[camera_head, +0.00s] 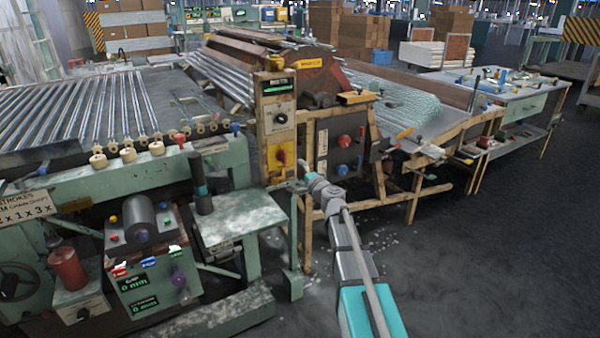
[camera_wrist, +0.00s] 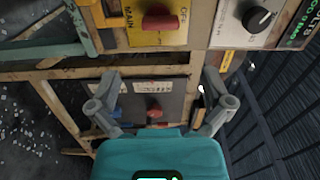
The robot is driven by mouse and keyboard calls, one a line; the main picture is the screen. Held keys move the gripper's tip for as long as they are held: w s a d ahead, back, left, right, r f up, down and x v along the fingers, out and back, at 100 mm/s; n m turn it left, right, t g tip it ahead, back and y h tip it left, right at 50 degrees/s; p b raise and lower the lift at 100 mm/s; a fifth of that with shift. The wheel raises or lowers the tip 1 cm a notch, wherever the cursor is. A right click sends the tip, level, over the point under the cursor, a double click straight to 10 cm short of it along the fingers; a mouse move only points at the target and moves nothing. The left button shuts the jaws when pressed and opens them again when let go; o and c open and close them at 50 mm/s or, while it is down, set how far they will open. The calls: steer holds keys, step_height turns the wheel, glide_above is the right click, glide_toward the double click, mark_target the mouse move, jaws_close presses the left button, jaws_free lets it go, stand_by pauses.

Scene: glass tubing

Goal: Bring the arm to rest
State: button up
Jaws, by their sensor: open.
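My arm reaches forward from the bottom of the head view toward a yellow control post (camera_head: 279,125). My gripper (camera_wrist: 158,88) is open in the wrist view, its two grey fingers apart with nothing held between them. In that view a dark panel with a red knob (camera_wrist: 154,113) shows between and beyond the fingers. The yellow switch plate with a red handle (camera_wrist: 160,20) is at the top. In the head view the gripper's fingers are too small to make out, near the post's lower part.
A green machine with a small table (camera_head: 235,222) stands left of my arm. The wooden frame of the tubing bench (camera_head: 410,190) is close on the right. A worktable (camera_head: 510,97) stands farther right. Grey floor (camera_head: 480,270) is clear at the lower right.

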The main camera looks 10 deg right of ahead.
steer(key=s+a+f+n+g+y, duration=0.1)
steer(key=s+a+n, duration=0.1)
steer(key=s+a+f+n+g+y, duration=0.1)
steer(key=s+a+f+n, duration=0.1)
steer(key=s+a+f+n+g, duration=0.1)
steer(key=s+a+n+g, duration=0.1)
steer(key=shift+s+a+f+y, duration=0.15)
steer(key=shift+s+y, duration=0.1)
steer(key=shift+y, duration=0.15)
steer(key=s+a+f+n+g, duration=0.3)
steer(key=s+f+n+g, duration=0.2)
steer(key=s+f, duration=0.3)
steer(key=s+d+f+n+g+h, duration=0.1)
steer(key=s+d+f+g+h, duration=0.15)
steer(key=s, duration=0.45)
steer(key=s+d+f+n+g+h, duration=0.1)
steer(key=s+d+f+g+h, duration=0.15)
steer(key=s, duration=0.35)
steer(key=s+d+f+n+g+h, duration=0.1)
steer(key=s+d+g+h, duration=0.2)
steer(key=s, duration=0.4)
step_height(320, 180, up, 27)
steer(key=a+p, duration=0.1)
steer(key=p, duration=2.6)
steer(key=shift+w+a+f, duration=0.15)
steer(key=shift+w+f, duration=0.05)
steer(key=shift+w, duration=0.05)
